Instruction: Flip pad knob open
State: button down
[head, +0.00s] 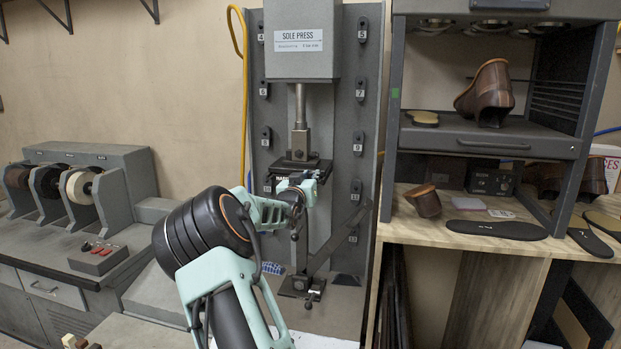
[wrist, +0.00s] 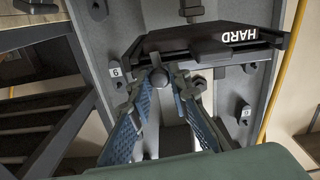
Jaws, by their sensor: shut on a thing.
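The dark pad (wrist: 160,44), marked HARD, crosses the upper part of the wrist view, which shows it upside down. It also shows under the press ram in the head view (head: 288,164), partly behind my gripper. In the head view my gripper (head: 311,181) is at the pad's right front and hides the knob.
The sole press (head: 303,55) stands around the pad, with numbered dark holders on its back panel (head: 358,100). A yellow hose (head: 245,100) hangs at its left. A shelf unit (head: 490,135) with shoes stands close on the right. A bench with polishing wheels (head: 80,190) is at left.

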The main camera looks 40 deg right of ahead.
jog(key=n+b, duration=0.1)
jog(key=n, duration=0.4)
jog(key=shift+w+f, duration=0.1)
jog(key=shift+f, duration=0.05)
jog(key=shift+n+b, duration=3.9)
jog(key=shift+n, duration=2)
jog(key=c, duration=2.1)
grip_release()
jog(key=shift+a, duration=0.1)
